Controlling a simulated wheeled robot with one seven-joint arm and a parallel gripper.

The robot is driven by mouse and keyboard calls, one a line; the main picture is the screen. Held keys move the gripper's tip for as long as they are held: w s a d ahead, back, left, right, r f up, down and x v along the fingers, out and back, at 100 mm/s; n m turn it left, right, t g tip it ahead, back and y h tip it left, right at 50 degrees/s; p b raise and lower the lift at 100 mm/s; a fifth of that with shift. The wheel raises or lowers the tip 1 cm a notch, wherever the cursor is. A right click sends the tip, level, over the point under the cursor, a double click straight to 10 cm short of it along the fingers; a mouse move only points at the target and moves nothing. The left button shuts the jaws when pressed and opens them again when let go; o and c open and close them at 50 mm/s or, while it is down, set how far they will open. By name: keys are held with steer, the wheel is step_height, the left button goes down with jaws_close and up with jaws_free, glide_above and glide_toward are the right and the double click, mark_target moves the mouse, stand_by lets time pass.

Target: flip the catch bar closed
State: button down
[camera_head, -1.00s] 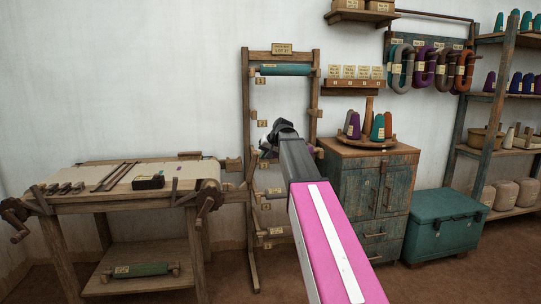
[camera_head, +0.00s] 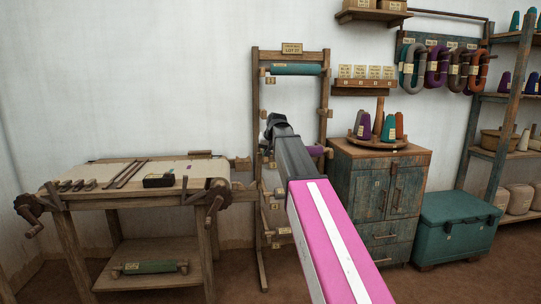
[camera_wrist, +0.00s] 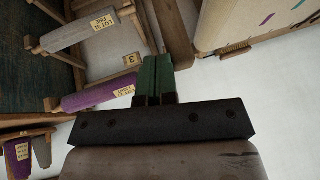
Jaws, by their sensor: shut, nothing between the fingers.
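My gripper (camera_wrist: 156,58) shows in the wrist view as two dark green fingers, closed together and empty. Its tips are close to a wooden post of the upright roll rack (camera_wrist: 178,30); I cannot tell whether they touch it. In the head view my gripper (camera_head: 273,124) is a dark shape in front of the middle of the rack (camera_head: 256,185), its fingertips hard to make out. I cannot pick out the catch bar for certain in either view; it may be hidden or too small.
A purple roll (camera_wrist: 98,97) and a grey roll (camera_wrist: 77,32) lie on the rack beside my fingers. The loom table (camera_head: 95,203) stands left of the rack. A green cabinet (camera_head: 362,190) and a teal chest (camera_head: 452,228) stand on the right.

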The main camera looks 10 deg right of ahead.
steer(key=a+f+n+h, duration=0.1)
steer(key=a+n+h, duration=0.1)
steer(key=a+h, duration=0.7)
steer(key=shift+a+f+n+t+h, duration=0.35)
steer(key=shift+a+f+h, duration=0.6)
steer(key=shift+a+f, duration=0.65)
steer(key=shift+a+f+n+t+h, duration=0.1)
steer(key=shift+a+f+n+h, duration=0.35)
steer(key=shift+a+f+h, duration=1.1)
steer(key=shift+a+f+n+t+h, duration=0.35)
steer(key=shift+a+f, duration=0.75)
steer(key=shift+f, duration=1.1)
steer(key=shift+f, duration=0.15)
